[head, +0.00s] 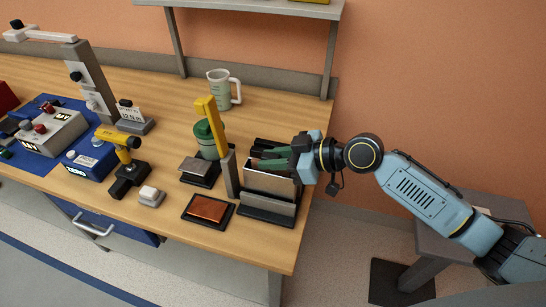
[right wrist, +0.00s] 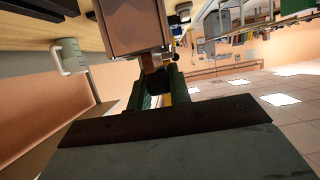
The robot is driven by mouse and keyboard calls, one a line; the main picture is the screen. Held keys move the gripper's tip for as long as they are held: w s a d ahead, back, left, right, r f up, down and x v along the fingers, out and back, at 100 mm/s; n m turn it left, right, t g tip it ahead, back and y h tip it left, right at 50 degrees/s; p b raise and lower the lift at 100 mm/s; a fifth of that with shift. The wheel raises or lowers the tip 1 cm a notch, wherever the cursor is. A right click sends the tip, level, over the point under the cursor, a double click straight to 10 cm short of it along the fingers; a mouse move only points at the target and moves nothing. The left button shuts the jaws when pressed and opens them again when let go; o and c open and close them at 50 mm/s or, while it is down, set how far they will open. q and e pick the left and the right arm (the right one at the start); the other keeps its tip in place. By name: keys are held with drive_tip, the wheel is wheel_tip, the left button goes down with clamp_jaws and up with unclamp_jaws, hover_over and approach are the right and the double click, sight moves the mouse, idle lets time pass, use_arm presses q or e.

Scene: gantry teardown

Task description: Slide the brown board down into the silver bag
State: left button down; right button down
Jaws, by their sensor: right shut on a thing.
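My right gripper (head: 268,158) reaches in from the right, its green fingers level just above and behind the silver bag. It is shut on the brown board, of which only a small brown piece (head: 256,164) shows at the fingertips. In the right wrist view the green fingers close on a copper-brown piece (right wrist: 150,62). A larger brownish panel (right wrist: 132,30) lies just beyond it. The silver bag (head: 270,182) stands upright in a black holder near the table's right end. How far the board is inside the bag is hidden. My left gripper is not in view.
A copper plate on a black mat (head: 208,209) lies left of the holder. A grey post (head: 230,172) with a yellow arm (head: 213,118) stands close by on the left. A measuring jug (head: 220,88) is behind. Tools and boxes fill the left; the front right corner is bare.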

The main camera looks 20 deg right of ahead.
drive_tip(key=c, duration=1.2)
unclamp_jaws()
drive_tip(key=a+r+p+v, duration=0.1)
drive_tip(key=r+v, duration=0.2)
drive_tip(key=v, duration=1.2)
drive_tip(key=shift+w+a+r, duration=0.15)
drive_tip(key=shift+w+r, duration=0.05)
drive_tip(key=shift+w, duration=0.15)
